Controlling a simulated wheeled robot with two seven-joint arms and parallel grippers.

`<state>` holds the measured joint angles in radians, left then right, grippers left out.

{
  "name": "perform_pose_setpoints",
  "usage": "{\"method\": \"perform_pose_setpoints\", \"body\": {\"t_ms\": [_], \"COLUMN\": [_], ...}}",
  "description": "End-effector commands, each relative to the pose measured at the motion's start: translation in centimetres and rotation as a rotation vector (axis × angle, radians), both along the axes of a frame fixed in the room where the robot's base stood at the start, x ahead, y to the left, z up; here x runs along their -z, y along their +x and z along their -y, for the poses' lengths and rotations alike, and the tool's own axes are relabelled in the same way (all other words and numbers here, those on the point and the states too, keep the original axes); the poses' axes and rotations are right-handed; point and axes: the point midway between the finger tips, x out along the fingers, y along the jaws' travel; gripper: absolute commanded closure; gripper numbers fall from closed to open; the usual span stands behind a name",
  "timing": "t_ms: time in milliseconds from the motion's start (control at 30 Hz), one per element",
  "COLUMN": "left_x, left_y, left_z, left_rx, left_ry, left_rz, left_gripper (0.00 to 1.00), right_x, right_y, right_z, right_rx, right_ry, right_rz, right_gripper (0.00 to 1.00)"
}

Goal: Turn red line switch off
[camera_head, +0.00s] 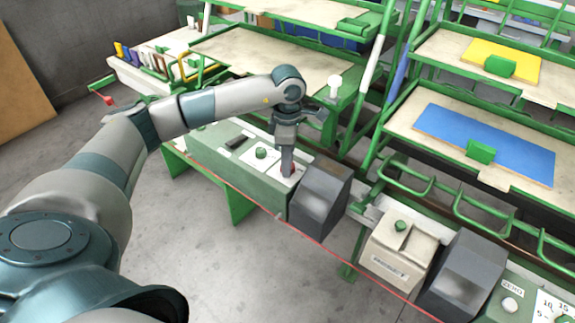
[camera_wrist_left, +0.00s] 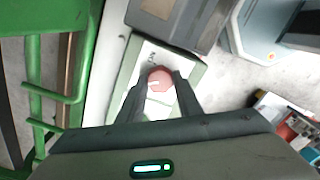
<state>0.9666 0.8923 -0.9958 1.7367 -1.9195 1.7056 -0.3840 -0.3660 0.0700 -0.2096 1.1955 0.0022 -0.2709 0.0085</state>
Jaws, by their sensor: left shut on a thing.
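The red switch (camera_wrist_left: 160,77) is a round knob with a short pale mark, set on a white plate (camera_wrist_left: 152,57) on the end of a green-grey control box. In the head view only a small red bit of the switch (camera_head: 293,169) shows beside my fingers. My left gripper (camera_head: 287,170) points down onto the box. In the left wrist view its two dark fingers (camera_wrist_left: 161,88) stand on either side of the switch and are shut on it. The fingers hide part of the knob's sides. My right gripper is not in view.
A dark grey angled box (camera_head: 320,198) stands close to the right of the gripper. The control box (camera_head: 222,150) carries a green knob (camera_head: 261,153). A thin red cord (camera_head: 340,258) runs along the front. Green shelving with blue (camera_head: 485,143) and yellow panels stands behind.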

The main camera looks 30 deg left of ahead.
Motion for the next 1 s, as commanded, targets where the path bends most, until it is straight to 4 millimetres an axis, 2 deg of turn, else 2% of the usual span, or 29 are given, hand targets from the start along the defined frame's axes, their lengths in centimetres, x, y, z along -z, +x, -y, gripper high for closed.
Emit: {"method": "perform_pose_setpoints", "body": {"t_ms": [200, 400, 900, 933, 1000], "left_x": [0.03, -0.08, -0.17, -0.17, -0.16], "left_y": [0.07, 0.08, 0.09, 0.09, 0.09], "left_z": [-0.06, -0.05, -0.06, -0.06, -0.06], "left_rx": [-0.147, -0.223, -0.251, -0.251, -0.251], "left_ry": [0.001, 0.001, 0.000, 0.000, 0.000], "left_rz": [0.003, 0.003, 0.003, 0.003, 0.003], "left_gripper": [0.90, 0.90, 0.90, 0.66, 0.49], "right_x": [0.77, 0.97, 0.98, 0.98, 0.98], "right_y": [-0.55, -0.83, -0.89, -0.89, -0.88], "right_z": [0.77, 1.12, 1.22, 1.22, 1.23], "right_rx": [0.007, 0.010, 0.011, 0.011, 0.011], "right_ry": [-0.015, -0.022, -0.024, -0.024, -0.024], "right_rz": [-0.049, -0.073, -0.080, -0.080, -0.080], "right_gripper": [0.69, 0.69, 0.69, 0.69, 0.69]}}
